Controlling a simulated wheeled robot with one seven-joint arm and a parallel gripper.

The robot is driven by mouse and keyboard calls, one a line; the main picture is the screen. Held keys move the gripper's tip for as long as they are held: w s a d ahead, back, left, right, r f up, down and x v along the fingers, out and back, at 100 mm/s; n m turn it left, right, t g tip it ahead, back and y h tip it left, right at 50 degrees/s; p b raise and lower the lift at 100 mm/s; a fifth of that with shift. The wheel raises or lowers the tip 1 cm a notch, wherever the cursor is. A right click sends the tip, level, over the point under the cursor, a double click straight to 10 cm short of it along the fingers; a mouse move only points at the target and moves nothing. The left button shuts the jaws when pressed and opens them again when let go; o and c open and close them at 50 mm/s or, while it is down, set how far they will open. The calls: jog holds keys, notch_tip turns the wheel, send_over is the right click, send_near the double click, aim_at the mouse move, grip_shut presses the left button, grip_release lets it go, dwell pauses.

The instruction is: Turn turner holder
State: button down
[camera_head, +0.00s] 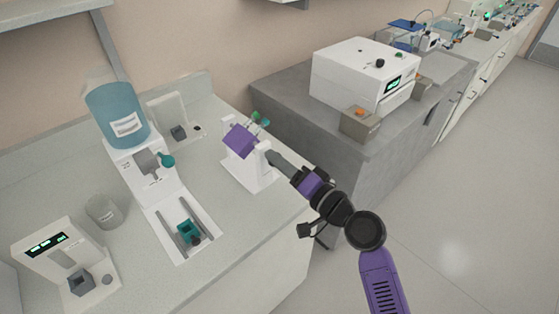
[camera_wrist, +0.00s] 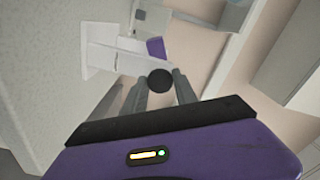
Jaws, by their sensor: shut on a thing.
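The turner (camera_head: 247,165) is a white stand near the right edge of the light counter. It carries a tilted purple holder (camera_head: 240,140) with small green-capped tubes (camera_head: 262,120) on its upper right side. My gripper (camera_head: 275,158) reaches in from the right and is shut at the turner's right side. In the wrist view, my gripper (camera_wrist: 160,85) has its fingers on both sides of a dark round knob (camera_wrist: 159,80). The white turner (camera_wrist: 105,58) and the purple holder (camera_wrist: 155,47) show beyond it. The fingers hide the knob in the head view.
A white dispenser with a blue bottle (camera_head: 118,115) stands to the left, with a railed tray (camera_head: 183,232) in front. A beaker (camera_head: 103,210) and a white device (camera_head: 62,260) are at lower left. A grey counter (camera_head: 290,100) with a white machine (camera_head: 362,75) stands behind right.

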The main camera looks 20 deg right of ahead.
jog(key=shift+m+p, duration=4.2)
jog(key=shift+m, duration=4)
jog(key=shift+f+m+p, duration=0.15)
jog(key=shift+m+p, duration=0.15)
jog(key=shift+m, duration=0.4)
jog(key=c, duration=1)
grip_release()
jog(key=shift+o, duration=0.2)
jog(key=b+v, duration=0.1)
jog(key=v, duration=0.7)
jog(key=shift+b, duration=0.4)
